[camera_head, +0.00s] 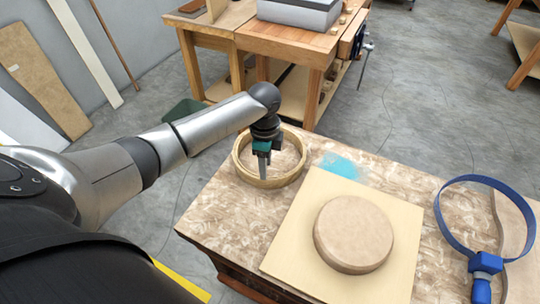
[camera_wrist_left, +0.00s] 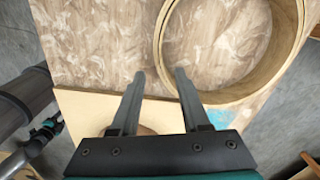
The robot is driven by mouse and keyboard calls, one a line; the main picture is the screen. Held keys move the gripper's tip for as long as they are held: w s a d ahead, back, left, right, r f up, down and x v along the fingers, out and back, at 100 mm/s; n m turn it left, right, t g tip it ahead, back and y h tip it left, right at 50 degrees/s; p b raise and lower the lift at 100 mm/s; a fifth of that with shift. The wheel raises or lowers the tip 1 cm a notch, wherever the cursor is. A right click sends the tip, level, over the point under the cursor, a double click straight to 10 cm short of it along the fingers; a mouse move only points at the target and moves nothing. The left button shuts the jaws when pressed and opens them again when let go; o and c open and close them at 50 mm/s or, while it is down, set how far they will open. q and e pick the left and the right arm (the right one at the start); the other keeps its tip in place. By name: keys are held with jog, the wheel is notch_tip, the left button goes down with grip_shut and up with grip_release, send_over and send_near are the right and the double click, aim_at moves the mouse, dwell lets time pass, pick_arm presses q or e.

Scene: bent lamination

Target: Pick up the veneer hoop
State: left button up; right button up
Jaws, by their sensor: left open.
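The veneer hoop (camera_head: 286,179) is a pale, thin-walled wooden ring lying flat near the table's far left corner in the head view. It also shows at the upper right of the left wrist view (camera_wrist_left: 159,35), partly cut off. My left gripper (camera_head: 263,176) points down over the hoop's near side, its fingers overlapping the ring in the picture. In the left wrist view my left gripper (camera_wrist_left: 159,73) is open and empty, with the hoop's wall seen between the fingertips. I cannot tell how far above the wall they are.
A round wooden disc (camera_head: 353,234) sits on a pale square board (camera_head: 292,238) right of the hoop. A blue strap loop (camera_head: 440,222) lies at the right of the marbled table (camera_head: 222,204). A wooden workbench (camera_head: 283,46) stands behind.

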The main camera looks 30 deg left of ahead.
aim_at(282, 181)
pick_arm(q)
jog(key=shift+d+f+b, duration=0.1)
jog(key=shift+f+b, duration=0.5)
jog(key=shift+f, duration=2.6)
grip_shut()
jog(key=shift+w, duration=0.1)
